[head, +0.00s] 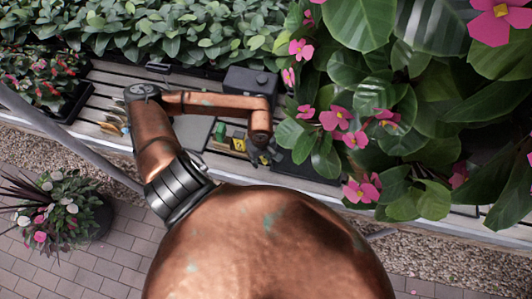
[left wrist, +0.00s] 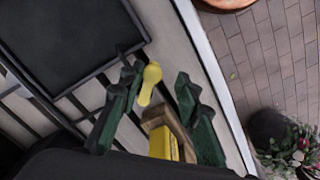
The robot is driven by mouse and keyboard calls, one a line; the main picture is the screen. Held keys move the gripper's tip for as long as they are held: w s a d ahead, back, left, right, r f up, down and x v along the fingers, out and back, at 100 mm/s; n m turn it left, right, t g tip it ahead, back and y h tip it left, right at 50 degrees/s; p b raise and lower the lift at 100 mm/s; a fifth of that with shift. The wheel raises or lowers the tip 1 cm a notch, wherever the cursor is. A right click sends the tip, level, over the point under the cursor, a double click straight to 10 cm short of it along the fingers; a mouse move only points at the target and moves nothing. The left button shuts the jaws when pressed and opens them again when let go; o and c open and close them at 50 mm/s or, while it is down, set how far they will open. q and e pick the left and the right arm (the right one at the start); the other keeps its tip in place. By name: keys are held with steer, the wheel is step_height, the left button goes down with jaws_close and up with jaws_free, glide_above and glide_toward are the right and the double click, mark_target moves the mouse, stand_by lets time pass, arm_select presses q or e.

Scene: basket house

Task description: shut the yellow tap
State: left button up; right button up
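The yellow tap's rounded yellow handle (left wrist: 151,80) shows in the left wrist view, between the two dark green fingers of my left gripper (left wrist: 152,105). The fingers stand apart on either side of it, with a gap on both sides. A brown block with a yellow face (left wrist: 165,142) sits just below the handle; I cannot tell whether it is part of the tap. In the head view my left gripper (head: 264,157) is low over the slatted bench, and the tap is too small to make out surely there. My right gripper is not in view.
The slatted bench (head: 105,97) holds a dark box (head: 250,82) and small green (head: 221,131) and yellow-brown (head: 239,144) items beside my gripper. A dark tray (left wrist: 60,40) lies near the fingers. Large pink-flowered leaves (head: 400,130) crowd the right; brick paving (head: 110,265) lies in front.

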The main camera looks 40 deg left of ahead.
arm_select(q)
steer(key=shift+s+a, duration=0.2)
steer(key=shift+s, duration=0.5)
steer(key=shift+s+a, duration=0.2)
steer(key=shift+s, duration=0.45)
steer(key=shift+w+d+f, duration=0.1)
steer(key=shift+w, duration=0.25)
step_height(320, 180, up, 7)
steer(key=p, duration=0.3)
